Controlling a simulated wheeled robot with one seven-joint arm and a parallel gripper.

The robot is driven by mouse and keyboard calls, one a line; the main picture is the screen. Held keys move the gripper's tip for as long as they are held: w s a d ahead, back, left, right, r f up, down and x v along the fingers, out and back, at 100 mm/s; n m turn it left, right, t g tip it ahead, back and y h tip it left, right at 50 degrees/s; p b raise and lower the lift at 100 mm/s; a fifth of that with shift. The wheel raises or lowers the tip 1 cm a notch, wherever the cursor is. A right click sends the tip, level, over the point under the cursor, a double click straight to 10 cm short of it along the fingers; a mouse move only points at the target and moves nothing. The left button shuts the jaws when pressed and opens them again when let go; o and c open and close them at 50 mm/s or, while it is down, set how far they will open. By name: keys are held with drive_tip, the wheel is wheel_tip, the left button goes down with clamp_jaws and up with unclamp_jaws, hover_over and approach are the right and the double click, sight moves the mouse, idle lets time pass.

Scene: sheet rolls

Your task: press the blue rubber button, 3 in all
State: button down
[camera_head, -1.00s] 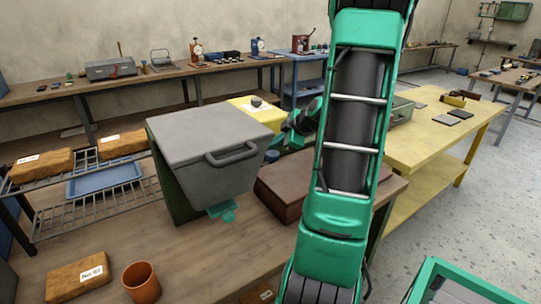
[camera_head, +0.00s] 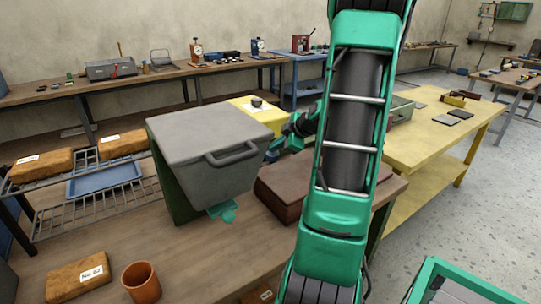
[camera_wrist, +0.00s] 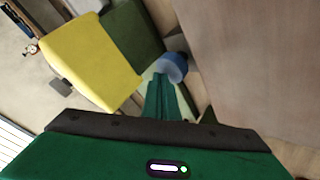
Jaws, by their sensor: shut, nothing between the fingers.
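The blue rubber button (camera_wrist: 174,64) is a short blue cylinder with a paler end, in the wrist view just beyond my fingertips. My gripper (camera_wrist: 162,82) is shut and empty, its green fingers pointing at the button's near lower side. I cannot tell whether the fingertips touch it. In the head view my gripper (camera_head: 275,149) is beside the right edge of a grey box with a handle (camera_head: 210,135). The button is not clear there, hidden by the box and my gripper.
An orange cup (camera_head: 141,283) and a labelled brown block (camera_head: 77,277) are at the front left. A yellow table (camera_head: 430,135) stands right.

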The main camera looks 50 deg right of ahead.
sight(276, 155)
drive_tip(key=shift+f, duration=0.85)
idle(0.7)
drive_tip(key=shift+r, duration=1.4)
drive_tip(key=shift+r, duration=2.5)
drive_tip(key=shift+s, duration=0.15)
